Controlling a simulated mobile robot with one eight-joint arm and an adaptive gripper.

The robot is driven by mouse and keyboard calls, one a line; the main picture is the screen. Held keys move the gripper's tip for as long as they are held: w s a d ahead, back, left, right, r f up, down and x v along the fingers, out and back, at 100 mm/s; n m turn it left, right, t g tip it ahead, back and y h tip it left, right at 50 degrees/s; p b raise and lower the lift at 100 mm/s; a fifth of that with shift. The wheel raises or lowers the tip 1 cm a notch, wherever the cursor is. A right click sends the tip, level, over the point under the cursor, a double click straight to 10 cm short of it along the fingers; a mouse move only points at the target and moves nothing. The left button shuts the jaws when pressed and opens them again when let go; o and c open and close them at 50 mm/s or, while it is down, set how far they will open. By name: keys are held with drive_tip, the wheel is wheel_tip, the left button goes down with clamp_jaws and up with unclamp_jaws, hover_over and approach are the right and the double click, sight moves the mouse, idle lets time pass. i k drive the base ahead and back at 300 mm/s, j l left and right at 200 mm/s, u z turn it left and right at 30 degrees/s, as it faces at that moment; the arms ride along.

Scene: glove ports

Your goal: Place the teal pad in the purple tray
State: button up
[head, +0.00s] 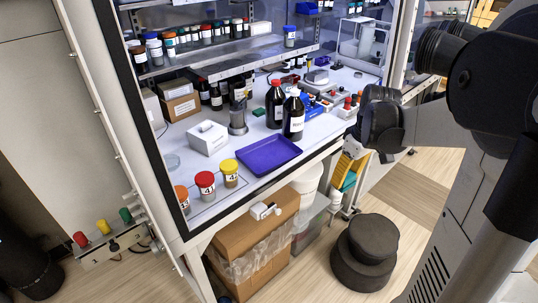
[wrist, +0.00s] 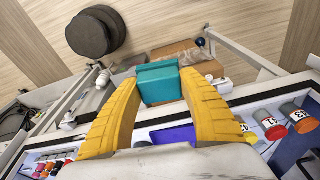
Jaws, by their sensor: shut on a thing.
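My gripper (wrist: 159,90) has yellow fingers and is shut on the teal pad (wrist: 158,83), one finger on each side of it. In the head view, my gripper (head: 350,172) is outside the bench's front edge, to the right of and a little lower in the picture than the purple tray; the pad partly shows there between the fingers. The purple tray (head: 270,155) lies flat and empty on the white worktop near its front edge.
Jars with red (head: 205,185), yellow (head: 230,172) and orange lids stand left of the tray. Dark bottles (head: 293,118) stand behind it, and a white box (head: 208,138) behind left. Cardboard boxes (head: 250,235) are under the bench. A black round stool (head: 367,250) stands on the floor.

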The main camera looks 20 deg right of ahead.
sight(269, 156)
drive_tip(key=i, duration=1)
